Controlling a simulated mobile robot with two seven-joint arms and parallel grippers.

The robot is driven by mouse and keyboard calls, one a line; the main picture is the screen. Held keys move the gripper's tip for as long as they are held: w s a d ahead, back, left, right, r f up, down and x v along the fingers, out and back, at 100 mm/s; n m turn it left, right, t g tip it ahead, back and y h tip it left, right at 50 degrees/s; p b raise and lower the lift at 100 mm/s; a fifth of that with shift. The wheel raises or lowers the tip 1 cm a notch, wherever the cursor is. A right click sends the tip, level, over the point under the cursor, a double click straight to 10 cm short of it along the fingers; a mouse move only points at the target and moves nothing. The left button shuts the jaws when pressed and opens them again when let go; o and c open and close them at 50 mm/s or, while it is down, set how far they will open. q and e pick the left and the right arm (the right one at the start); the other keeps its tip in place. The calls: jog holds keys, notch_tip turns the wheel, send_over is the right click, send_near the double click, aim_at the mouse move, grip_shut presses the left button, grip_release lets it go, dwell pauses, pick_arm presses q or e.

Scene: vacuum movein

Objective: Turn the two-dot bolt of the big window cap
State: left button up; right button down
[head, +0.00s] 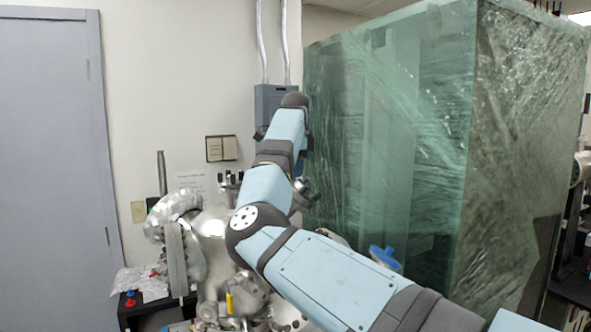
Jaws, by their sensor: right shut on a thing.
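My right arm comes in from the lower right, bends at the elbow and rises to a wrist in front of the grey wall box. My right gripper (303,188) is largely hidden behind my own forearm, pointing down over the steel apparatus. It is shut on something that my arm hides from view. The shiny steel chamber (212,245) stands below and left of it, with several dark studs or bolts along its upper part. The big window cap and the two-dot bolt cannot be made out, and no dot marks are legible. My left gripper is not in view.
A tall cabinet wrapped in green film (400,140) stands close on the right. A grey door (50,160) is at the left. Crumpled foil (140,282) lies on the dark stand at the lower left.

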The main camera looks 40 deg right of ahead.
jog(key=m+g+y, duration=0.1)
jog(key=m+y, duration=0.1)
jog(key=m, duration=0.1)
jog(key=shift+w+r+g, duration=0.1)
jog(key=shift+g, duration=0.3)
jog(key=shift+d+m+g+y, duration=0.1)
jog(key=shift+m+g+y, duration=0.3)
jog(key=shift+m+y, duration=0.9)
jog(key=shift+m, duration=0.2)
jog(key=shift+f+g, duration=0.2)
jog(key=shift+g, duration=0.1)
jog(key=shift+m, duration=0.3)
jog(key=c, duration=1.1)
grip_release()
